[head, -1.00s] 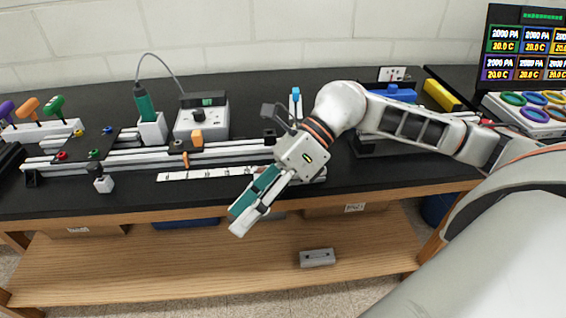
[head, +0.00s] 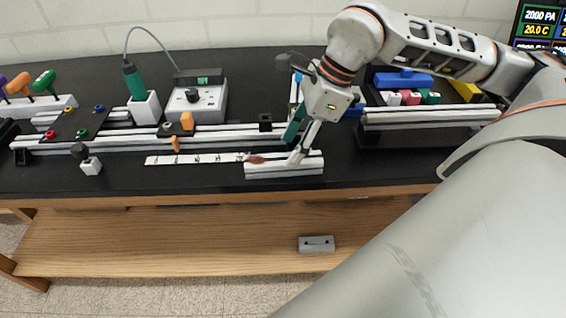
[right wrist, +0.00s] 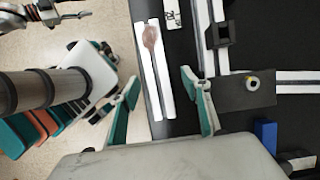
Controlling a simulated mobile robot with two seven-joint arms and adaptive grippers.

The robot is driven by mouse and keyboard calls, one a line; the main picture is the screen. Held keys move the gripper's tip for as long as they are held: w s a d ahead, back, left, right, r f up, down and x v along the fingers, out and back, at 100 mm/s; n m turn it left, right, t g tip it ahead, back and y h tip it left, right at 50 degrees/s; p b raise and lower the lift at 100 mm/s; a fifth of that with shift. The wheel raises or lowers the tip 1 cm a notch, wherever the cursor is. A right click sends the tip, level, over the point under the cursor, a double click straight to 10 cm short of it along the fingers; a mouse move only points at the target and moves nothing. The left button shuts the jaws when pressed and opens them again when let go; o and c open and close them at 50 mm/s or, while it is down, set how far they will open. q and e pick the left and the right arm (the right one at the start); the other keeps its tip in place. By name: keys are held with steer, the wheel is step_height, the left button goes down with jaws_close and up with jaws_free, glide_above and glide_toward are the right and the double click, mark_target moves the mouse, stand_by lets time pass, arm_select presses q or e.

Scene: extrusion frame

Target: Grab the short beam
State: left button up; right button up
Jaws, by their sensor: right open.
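The short beam (head: 284,170) is a pale, grooved bar lying flat near the front edge of the black bench. My right gripper (head: 295,146) is over it in the head view, fingers pointing down, with one light finger close to the beam's top. In the right wrist view the right gripper (right wrist: 163,100) is open, with its teal-padded fingers apart on either side of the beam (right wrist: 167,75). I cannot tell whether a finger touches the beam. A mechanical part at the upper left of the right wrist view may be my left gripper; its jaws are unclear.
A long rail (head: 130,145) runs behind the beam. A white marked strip (head: 195,158) lies to its left, and a brownish tapered thing (head: 256,159) is by its left end. A black bin (head: 410,135) stands to the right. A grey block (head: 316,244) lies on the lower shelf.

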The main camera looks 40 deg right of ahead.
mark_target(284, 158)
steer(key=x, duration=0.3)
steer(key=shift+s+a+f, duration=0.15)
steer(key=shift+a+f, duration=0.05)
steer(key=shift+a, duration=0.2)
steer(key=shift+a+f, duration=0.15)
steer(key=shift+f, duration=0.3)
jaws_close()
steer(key=shift+r, duration=0.1)
